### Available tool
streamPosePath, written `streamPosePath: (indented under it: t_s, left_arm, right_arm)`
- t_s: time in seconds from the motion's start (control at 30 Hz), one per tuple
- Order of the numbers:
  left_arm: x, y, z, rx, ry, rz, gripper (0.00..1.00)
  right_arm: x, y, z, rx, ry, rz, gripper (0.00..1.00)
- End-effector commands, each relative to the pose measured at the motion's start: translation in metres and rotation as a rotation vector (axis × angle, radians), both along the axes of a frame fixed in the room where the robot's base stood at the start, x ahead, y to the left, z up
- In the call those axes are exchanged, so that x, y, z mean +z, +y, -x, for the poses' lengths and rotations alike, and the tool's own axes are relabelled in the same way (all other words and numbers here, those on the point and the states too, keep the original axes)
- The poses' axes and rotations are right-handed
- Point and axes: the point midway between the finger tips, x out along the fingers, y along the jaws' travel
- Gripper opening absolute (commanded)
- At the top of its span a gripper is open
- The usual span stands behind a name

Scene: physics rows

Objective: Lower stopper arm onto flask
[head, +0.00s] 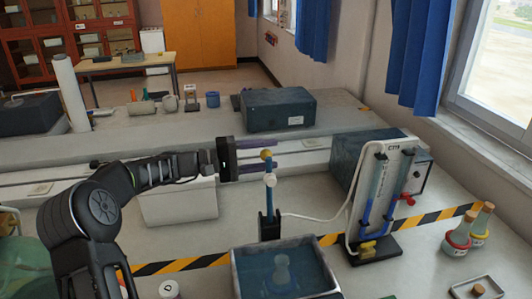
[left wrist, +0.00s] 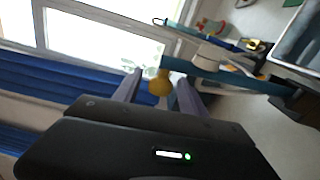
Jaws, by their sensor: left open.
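The stopper arm (head: 269,195) is a thin blue bar standing upright on a dark post (head: 270,228). It has a white collar (head: 270,179) and a yellow knob (head: 266,154) at its top. A pale, translucent flask (head: 282,272) stands in a grey-blue water basin (head: 238,275) in front of the post. My left gripper (head: 263,157) is open, its two purple-grey fingers above and below the yellow knob. In the left wrist view the knob (left wrist: 160,84) sits between the fingertips, the bar (left wrist: 230,78) behind it; contact cannot be told. My right gripper is not in view.
A white tube runs from the collar to a glass-tube apparatus (head: 378,195) on the right. Flasks with coloured collars (head: 460,238) stand at the right edge. A yellow-black striped tape (head: 185,266) crosses the bench. A dark box (head: 278,109) sits on the raised shelf behind.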

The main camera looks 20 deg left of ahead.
Motion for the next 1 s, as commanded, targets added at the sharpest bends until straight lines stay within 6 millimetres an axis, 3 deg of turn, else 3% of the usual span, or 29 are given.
streamPosePath:
  t_s: [0.17,0.77,1.0]
  left_arm:
    - [-0.0005,0.0001,0.0002,0.000,0.000,0.000,0.48]
    - [-0.0006,0.0005,0.0003,0.000,0.001,-0.001,0.00]
    - [-0.0007,0.0006,0.0004,0.000,0.001,0.000,0.00]
  right_arm:
    - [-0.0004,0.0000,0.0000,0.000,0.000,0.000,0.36]
    - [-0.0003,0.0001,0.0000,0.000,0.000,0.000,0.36]
    - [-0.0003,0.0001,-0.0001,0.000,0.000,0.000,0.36]
